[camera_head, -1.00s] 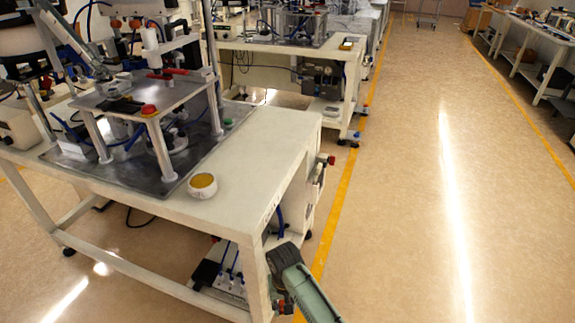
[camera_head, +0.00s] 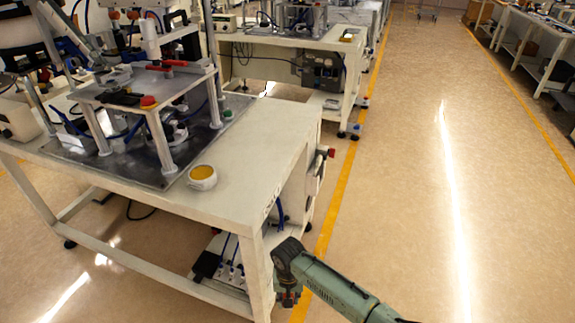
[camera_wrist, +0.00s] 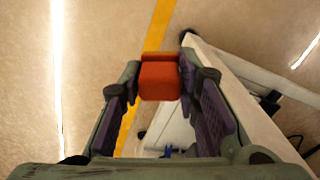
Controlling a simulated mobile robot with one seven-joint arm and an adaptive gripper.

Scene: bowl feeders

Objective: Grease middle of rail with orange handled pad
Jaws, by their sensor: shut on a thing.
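My gripper (camera_wrist: 158,78) is shut on the orange handle (camera_wrist: 160,82) of the pad in the wrist view. The handle is a blocky orange-red piece between the two fingertips. The pad's working face is hidden. In the head view my arm reaches in from the lower right, its end beside the near table's front right corner. The gripper and handle cannot be made out clearly there. A fixture with a raised metal plate (camera_head: 150,88) stands on the near table. I cannot tell which part of it is the rail. A round white pot with yellow contents (camera_head: 202,177) sits before the fixture.
The near white table (camera_head: 262,150) has bare top on its right side. Its front leg (camera_head: 258,275) stands close to my arm. A second workbench (camera_head: 285,48) is behind. The aisle floor (camera_head: 420,190) to the right is clear.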

